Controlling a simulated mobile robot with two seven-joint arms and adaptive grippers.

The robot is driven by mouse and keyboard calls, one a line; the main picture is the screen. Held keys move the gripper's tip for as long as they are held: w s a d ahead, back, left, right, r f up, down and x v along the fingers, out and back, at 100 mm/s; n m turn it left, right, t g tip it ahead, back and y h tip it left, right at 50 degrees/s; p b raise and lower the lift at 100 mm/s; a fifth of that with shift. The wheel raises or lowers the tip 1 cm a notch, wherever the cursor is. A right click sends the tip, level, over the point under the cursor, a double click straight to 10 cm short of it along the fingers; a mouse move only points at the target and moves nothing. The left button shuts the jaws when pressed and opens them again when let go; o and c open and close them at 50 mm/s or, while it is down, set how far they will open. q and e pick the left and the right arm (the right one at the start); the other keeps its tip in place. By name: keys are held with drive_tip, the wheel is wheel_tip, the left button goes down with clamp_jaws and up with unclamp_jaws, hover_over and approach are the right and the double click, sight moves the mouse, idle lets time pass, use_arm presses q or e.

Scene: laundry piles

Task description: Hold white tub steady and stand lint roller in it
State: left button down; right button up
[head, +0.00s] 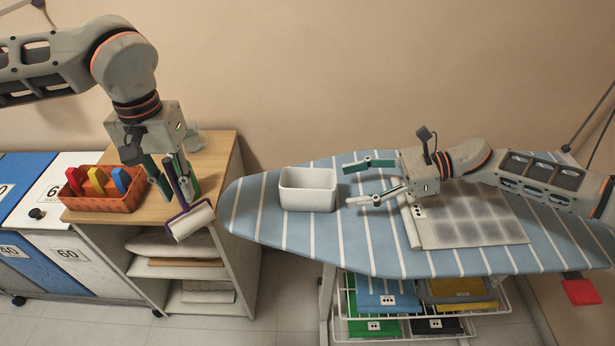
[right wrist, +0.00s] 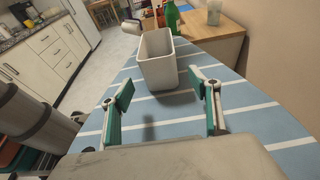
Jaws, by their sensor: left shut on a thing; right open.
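The white tub (head: 308,190) stands upright and looks empty on the blue striped ironing board. It also shows in the right wrist view (right wrist: 158,72), just beyond my right fingertips. My right gripper (head: 358,182) is open to the right of the tub, its two fingers pointing at it, apart from it. My left gripper (head: 176,180) is shut on the lint roller (head: 190,221), left of the board and near the wooden cabinet's edge. The roller has a white head and a dark purple frame, and hangs tilted with its head down. The fingers hide part of its handle.
The ironing board (head: 262,213) has a folded grey checked cloth (head: 465,222) on its right part. An orange basket (head: 104,203) with coloured clips and a glass jar (head: 193,140) stand on the wooden cabinet (head: 218,152). The board is bare around the tub.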

sight(318, 192)
use_arm(q)
drive_tip(key=shift+w, duration=0.15)
use_arm(e)
drive_tip(key=shift+w, duration=0.1)
use_arm(q)
drive_tip(key=shift+r, duration=0.3)
use_arm(e)
drive_tip(key=shift+a, duration=0.65)
use_arm(q)
drive_tip(key=shift+r+p, duration=0.45)
drive_tip(key=shift+p, duration=0.15)
use_arm(e)
drive_tip(key=x, duration=0.4)
drive_tip(key=shift+a+f, duration=0.1)
drive_tip(key=shift+a, duration=0.15)
use_arm(q)
drive_tip(key=shift+f+b, duration=0.55)
drive_tip(key=shift+f, duration=0.1)
use_arm(e)
drive_tip(key=x, duration=0.3)
drive_tip(key=shift+d+f, duration=0.1)
drive_tip(key=shift+f, duration=0.1)
use_arm(q)
drive_tip(key=shift+f, duration=0.2)
use_arm(e)
drive_tip(key=shift+a+f, duration=0.1)
drive_tip(key=shift+a, duration=0.55)
drive_tip(key=c, duration=0.8)
